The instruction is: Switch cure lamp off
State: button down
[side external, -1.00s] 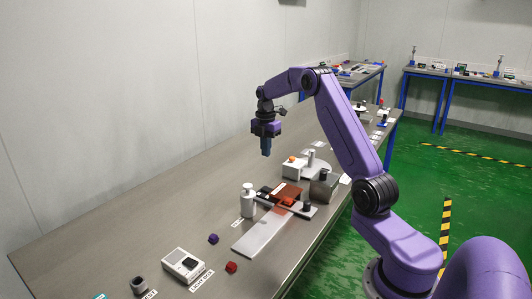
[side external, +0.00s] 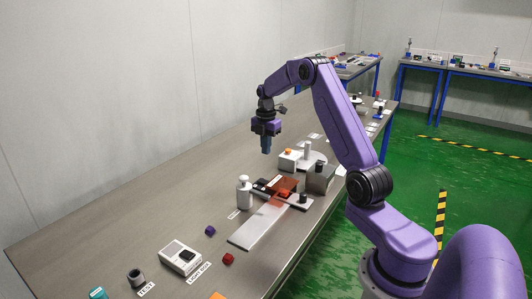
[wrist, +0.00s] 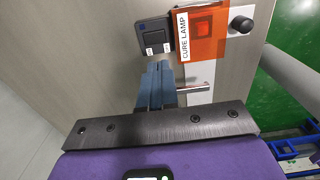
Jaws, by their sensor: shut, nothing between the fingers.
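The cure lamp is an orange translucent hood (wrist: 208,42) with a white CURE LAMP label. It also shows in the side external view (side external: 284,184), with a bright orange-red patch beneath it. A dark switch box (wrist: 155,38) adjoins its left side in the wrist view, with a rocker and two small white labels, too small to read surely. My gripper (side external: 265,151) hangs above the table, pointing down, apart from the lamp and switch. In the wrist view its blue fingers (wrist: 158,70) are together and empty, their tips appearing just below the switch box.
A white bottle (side external: 244,192) stands close by the lamp. A pale strip (side external: 259,226) runs out from under it. Purple (side external: 210,230) and red (side external: 229,259) cubes lie nearer.

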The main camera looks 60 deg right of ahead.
aim_at(266, 182)
notch_tip(266, 182, down, 12)
jog(key=shift+r, duration=0.1)
dwell(0.5)
jog(key=shift+s+f, duration=0.1)
jog(key=shift+f, duration=0.2)
jog(key=shift+w+a+r, duration=0.1)
jog(key=shift+w+r, duration=0.1)
jog(key=shift+w, duration=0.65)
jog(key=shift+r, duration=0.15)
notch_tip(266, 182, up, 14)
dwell(0.4)
